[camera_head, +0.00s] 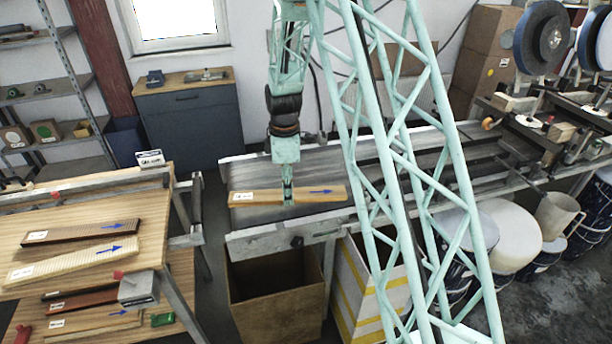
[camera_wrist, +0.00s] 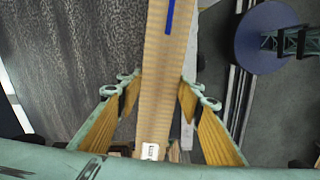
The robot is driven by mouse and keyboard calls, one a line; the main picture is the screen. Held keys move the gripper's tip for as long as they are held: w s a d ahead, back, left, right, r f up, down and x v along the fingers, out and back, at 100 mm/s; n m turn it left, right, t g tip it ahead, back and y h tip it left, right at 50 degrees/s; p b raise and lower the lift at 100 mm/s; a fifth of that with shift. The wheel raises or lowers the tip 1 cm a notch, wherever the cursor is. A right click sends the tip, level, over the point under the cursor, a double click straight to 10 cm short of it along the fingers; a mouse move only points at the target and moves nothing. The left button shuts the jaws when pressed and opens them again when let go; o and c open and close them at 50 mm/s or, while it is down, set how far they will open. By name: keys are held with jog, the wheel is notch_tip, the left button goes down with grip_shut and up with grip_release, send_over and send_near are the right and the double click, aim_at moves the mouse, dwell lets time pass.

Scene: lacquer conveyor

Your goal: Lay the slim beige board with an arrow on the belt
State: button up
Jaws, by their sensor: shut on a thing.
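A slim beige board (camera_head: 255,198) with a blue arrow and a white label lies lengthwise across my gripper's jaws, above the near end of the belt (camera_head: 245,176). My gripper (camera_head: 288,199) points down and is shut on the board near its middle. In the wrist view the board (camera_wrist: 163,75) runs between the fingers of my gripper (camera_wrist: 158,88), arrow at the top and label at the bottom. The dark, streaked belt (camera_wrist: 60,55) shows to its left. I cannot tell whether the board touches the belt.
A wooden table (camera_head: 150,200) at left bears a dark board (camera_head: 82,231) and a wide cream board (camera_head: 72,259), both with arrows. An open carton (camera_head: 275,310) stands below the conveyor's front rail (camera_head: 265,240). Rollers and clamps crowd the conveyor's right part.

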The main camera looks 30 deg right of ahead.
jog(key=shift+d+f+n+p, duration=0.1)
jog(key=shift+d+n+p, duration=0.15)
jog(key=shift+n, duration=0.3)
jog(key=shift+d+f+n+p, duration=0.1)
jog(key=shift+n+p, duration=0.1)
jog(key=shift+n, duration=0.35)
jog(key=p, duration=0.1)
send_over(309, 183)
jog(key=shift+s+a+f, duration=0.25)
jog(key=shift+a+f, duration=0.2)
jog(key=shift+f, duration=0.3)
jog(key=shift+w+d, duration=0.3)
jog(key=shift+d, duration=0.05)
jog(key=shift+f+p, duration=0.3)
jog(key=shift+f, duration=1.45)
jog(key=shift+f, duration=0.2)
jog(key=o, duration=1)
